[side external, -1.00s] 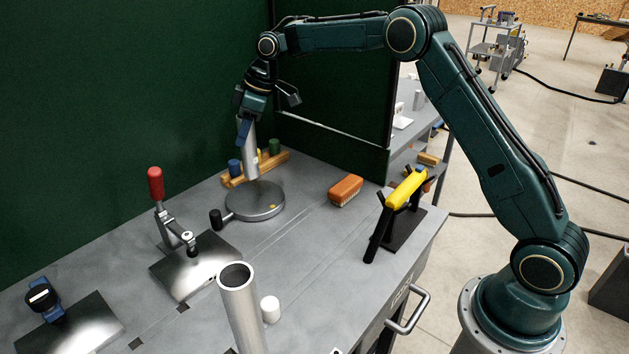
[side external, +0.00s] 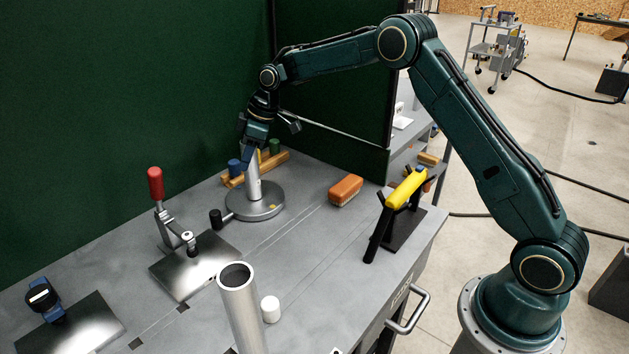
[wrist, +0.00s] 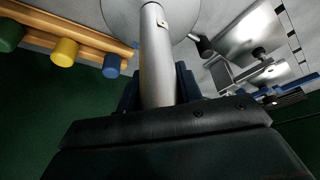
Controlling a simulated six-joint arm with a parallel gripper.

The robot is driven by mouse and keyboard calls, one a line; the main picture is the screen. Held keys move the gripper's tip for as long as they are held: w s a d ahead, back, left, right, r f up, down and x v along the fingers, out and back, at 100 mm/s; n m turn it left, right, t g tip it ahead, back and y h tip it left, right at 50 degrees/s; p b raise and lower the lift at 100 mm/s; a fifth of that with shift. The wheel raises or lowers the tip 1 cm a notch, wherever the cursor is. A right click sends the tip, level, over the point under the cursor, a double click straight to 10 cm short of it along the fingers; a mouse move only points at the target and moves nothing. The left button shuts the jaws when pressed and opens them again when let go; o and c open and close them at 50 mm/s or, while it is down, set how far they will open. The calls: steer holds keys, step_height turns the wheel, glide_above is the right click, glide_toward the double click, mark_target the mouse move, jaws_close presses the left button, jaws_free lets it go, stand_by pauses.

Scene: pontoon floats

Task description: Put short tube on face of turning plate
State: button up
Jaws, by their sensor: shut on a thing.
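My gripper (side external: 247,157) is shut on the short tube (side external: 254,183), a silver cylinder held upright. The tube's lower end is at the face of the turning plate (side external: 270,208), a round grey disc with a dark-knobbed handle at its left. It seems to touch the plate, near its middle. In the wrist view the tube (wrist: 157,60) runs from between the blue fingers to the pale disc (wrist: 115,12). The fingers hide the tube's upper part in the side view.
A wooden rack (side external: 275,163) with coloured pegs stands just behind the plate. A red-handled clamp (side external: 157,185) is at left. An orange brush (side external: 346,190) and a yellow-handled tool on a black stand (side external: 405,190) are at right. A taller tube (side external: 240,305) stands in front.

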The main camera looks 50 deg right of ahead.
steer(key=shift+f, duration=0.1)
steer(key=o, duration=1.1)
steer(key=shift+c, duration=0.2)
steer(key=v, duration=1.2)
